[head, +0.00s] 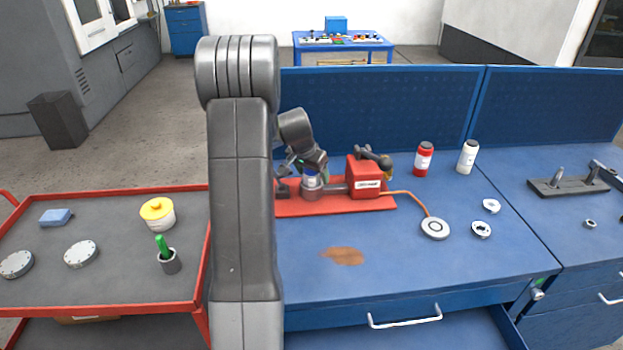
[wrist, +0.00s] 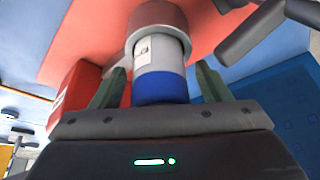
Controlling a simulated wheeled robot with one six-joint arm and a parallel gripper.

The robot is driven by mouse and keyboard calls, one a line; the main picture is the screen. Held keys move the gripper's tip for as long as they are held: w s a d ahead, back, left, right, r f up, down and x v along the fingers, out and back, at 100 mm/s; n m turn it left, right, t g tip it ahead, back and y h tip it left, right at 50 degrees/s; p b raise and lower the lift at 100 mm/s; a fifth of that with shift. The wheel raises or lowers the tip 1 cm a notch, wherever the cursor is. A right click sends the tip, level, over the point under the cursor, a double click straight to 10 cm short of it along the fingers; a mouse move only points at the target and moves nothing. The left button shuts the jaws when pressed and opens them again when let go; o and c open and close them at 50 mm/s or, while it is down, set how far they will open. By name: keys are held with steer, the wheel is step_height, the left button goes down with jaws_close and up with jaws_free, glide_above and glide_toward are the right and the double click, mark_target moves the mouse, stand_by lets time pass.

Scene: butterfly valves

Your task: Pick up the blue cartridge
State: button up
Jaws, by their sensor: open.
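The blue cartridge (wrist: 159,88) has a blue end and a white labelled band, and its far end sits in a grey round holder (wrist: 157,22). In the head view the cartridge (head: 310,180) stands upright in the holder (head: 312,192) on a red base plate (head: 350,206). My gripper (wrist: 160,88) is open, with one finger on each side of the cartridge's blue end. Gaps show between the fingers and the cartridge. In the head view my gripper (head: 308,166) is at the top of the cartridge and partly hides it.
A red box (head: 365,177) with a dark handle stands right of the holder. An orange cable runs to a white disc (head: 435,228). A red bottle (head: 424,159) and a white bottle (head: 467,157) stand behind. A red-edged cart (head: 110,294) is at left. The bench front is mostly clear.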

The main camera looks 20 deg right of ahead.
steer(key=c, duration=1.2)
